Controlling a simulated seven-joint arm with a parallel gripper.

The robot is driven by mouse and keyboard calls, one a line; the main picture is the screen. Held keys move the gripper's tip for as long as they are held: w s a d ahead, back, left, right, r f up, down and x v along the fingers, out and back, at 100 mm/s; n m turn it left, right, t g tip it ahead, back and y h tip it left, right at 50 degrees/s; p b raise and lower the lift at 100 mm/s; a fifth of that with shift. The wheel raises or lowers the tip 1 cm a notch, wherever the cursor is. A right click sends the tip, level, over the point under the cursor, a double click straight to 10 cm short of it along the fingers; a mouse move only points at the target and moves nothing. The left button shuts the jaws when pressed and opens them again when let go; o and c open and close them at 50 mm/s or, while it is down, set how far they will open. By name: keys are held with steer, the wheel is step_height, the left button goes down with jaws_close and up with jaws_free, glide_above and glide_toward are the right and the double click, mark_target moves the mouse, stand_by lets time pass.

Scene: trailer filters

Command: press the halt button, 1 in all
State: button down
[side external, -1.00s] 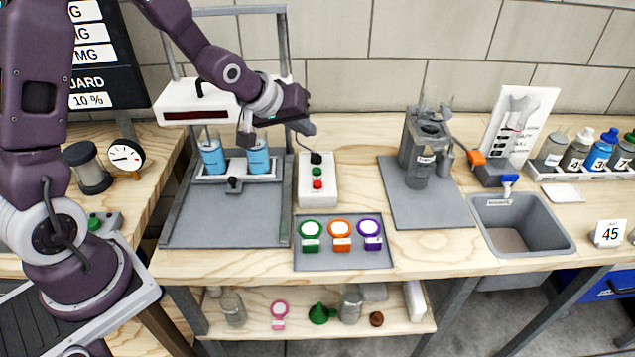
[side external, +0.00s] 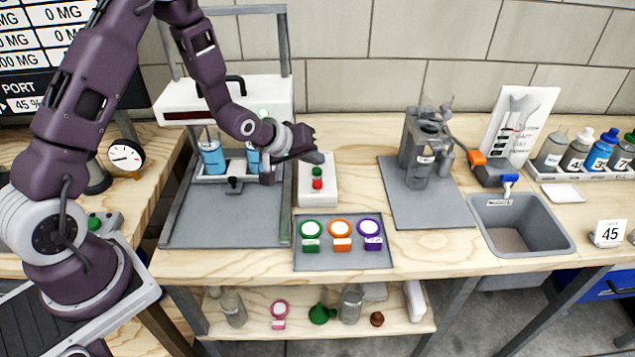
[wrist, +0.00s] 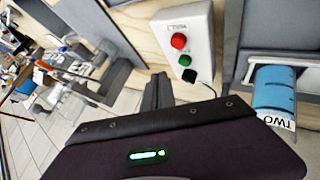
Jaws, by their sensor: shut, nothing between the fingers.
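The white control box (side external: 318,198) stands on the bench with a red button (side external: 317,184) in front and a green button (side external: 317,171) behind it. Which one is the halt button cannot be read. The wrist view also shows the red button (wrist: 179,41) and the green button (wrist: 185,60) above my fingers. My gripper (side external: 315,157) is shut and empty, over the back end of the box, apart from the red button.
Left of the box stands a white-topped rig (side external: 170,100) with blue cartridges (side external: 212,158). In front lies a grey tray (side external: 345,259) with green, orange and purple round pieces. A grey mat (side external: 440,213) with a grey device and a sink (side external: 566,240) are to the right.

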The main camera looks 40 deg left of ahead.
mark_target(315, 185)
steer(key=shift+f, duration=2)
stand_by(0.4)
steer(key=shift+f, duration=0.4)
steer(key=shift+f, duration=0.55)
stand_by(0.5)
steer(key=shift+r, duration=1)
steer(key=shift+r, duration=2.5)
